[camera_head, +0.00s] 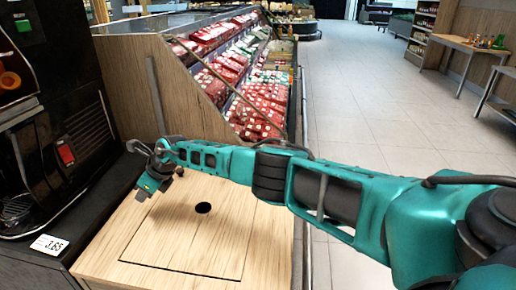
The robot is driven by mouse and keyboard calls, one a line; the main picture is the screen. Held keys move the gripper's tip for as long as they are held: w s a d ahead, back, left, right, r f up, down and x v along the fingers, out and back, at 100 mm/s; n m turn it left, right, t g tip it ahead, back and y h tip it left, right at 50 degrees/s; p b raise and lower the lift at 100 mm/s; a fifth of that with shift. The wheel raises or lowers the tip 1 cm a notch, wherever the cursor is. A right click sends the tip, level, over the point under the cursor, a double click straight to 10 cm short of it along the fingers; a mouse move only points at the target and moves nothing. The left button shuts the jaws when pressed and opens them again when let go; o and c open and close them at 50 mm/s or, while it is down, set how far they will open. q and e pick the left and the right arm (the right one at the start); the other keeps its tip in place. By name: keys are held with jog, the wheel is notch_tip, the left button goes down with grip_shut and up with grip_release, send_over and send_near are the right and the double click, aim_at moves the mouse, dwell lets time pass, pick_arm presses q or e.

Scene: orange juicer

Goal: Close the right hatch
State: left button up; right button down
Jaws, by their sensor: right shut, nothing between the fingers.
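A light wood panel (190,240) with a dark round hole is set in the top of a wooden cabinet, and thin dark lines mark its edges. It looks like the right hatch and lies about flush with the top around it. Part of its far side is hidden by my right arm. My right gripper (149,184) is at the panel's far left corner, low over the wood, shut and empty. I cannot tell whether it touches the wood. My left gripper is not in view.
A black juicer machine (50,130) stands at the left, with a price tag (49,244) on the dark ledge before it. A display case of red packets (260,105) is behind the cabinet. Tiled floor (365,100) is open at the right.

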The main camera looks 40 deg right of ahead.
aim_at(149, 217)
jog(key=f, duration=0.1)
jog(key=f+b, duration=0.1)
jog(key=b, duration=0.1)
jog(key=shift+w+a+f, duration=0.2)
jog(key=shift+w+f, duration=0.05)
jog(key=shift+f, duration=0.15)
jog(key=shift+w+a+f, duration=0.1)
jog(key=shift+f, duration=0.1)
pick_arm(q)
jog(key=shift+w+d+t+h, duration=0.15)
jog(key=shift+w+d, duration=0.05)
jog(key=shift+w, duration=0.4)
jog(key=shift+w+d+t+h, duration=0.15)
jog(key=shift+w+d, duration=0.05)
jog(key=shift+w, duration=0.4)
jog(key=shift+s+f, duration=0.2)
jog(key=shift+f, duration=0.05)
